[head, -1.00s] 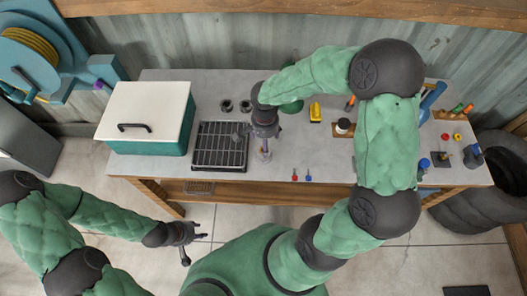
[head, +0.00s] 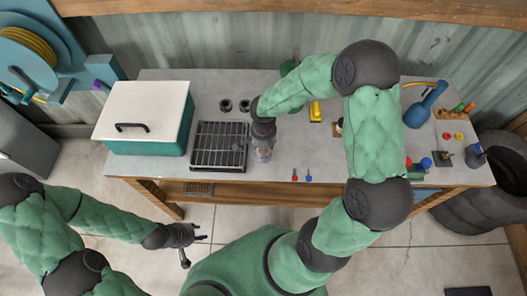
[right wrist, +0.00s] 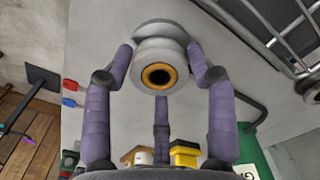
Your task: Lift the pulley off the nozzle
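The pulley (right wrist: 160,52) is a grey grooved wheel with an orange ring around a dark bore. It stands over the bench in the right wrist view. My right gripper (right wrist: 160,62) has two fingers beside the pulley and a third below its near rim. Its fingertips are very close to the pulley, but I cannot tell whether they press on it. In the head view my right gripper (head: 263,148) points down at the bench, just right of a black rack. The nozzle under the pulley is hidden. My left gripper (head: 195,248) is empty, its fingers spread, low in front of the bench.
The black wire rack (head: 217,146) is close on the left of the right gripper. A teal box with a white lid (head: 145,110) stands farther left. Small red (head: 294,178) and blue (head: 308,178) pieces lie near the front edge of the bench (head: 335,170).

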